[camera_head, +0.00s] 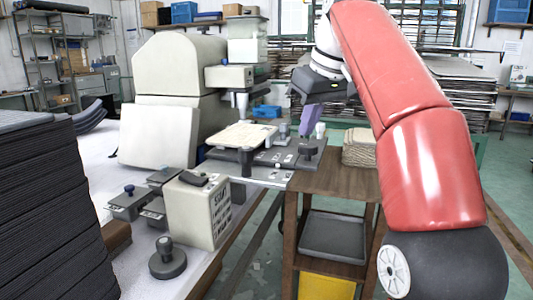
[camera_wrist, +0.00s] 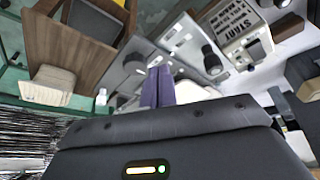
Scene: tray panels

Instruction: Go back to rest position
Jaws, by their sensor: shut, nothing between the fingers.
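My gripper (camera_head: 308,130) hangs at the end of my red arm, over the right end of the machine's work plate and the near part of the wooden cart. Its purple fingers point down and are shut with nothing between them. In the wrist view, the fingers (camera_wrist: 158,90) are together at the centre, with the plate and its black knobs beyond them. The head view does not clearly show the gap between the fingertips and the knobs below.
A cream machine (camera_head: 180,75) stands on the white table. A light panel (camera_head: 242,137) lies on its plate. The wooden cart (camera_head: 338,182) bears a beige stack (camera_head: 360,148) and a grey tray (camera_head: 333,237) below. A control box (camera_head: 198,210) and a dark stack (camera_head: 45,215) stand nearer.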

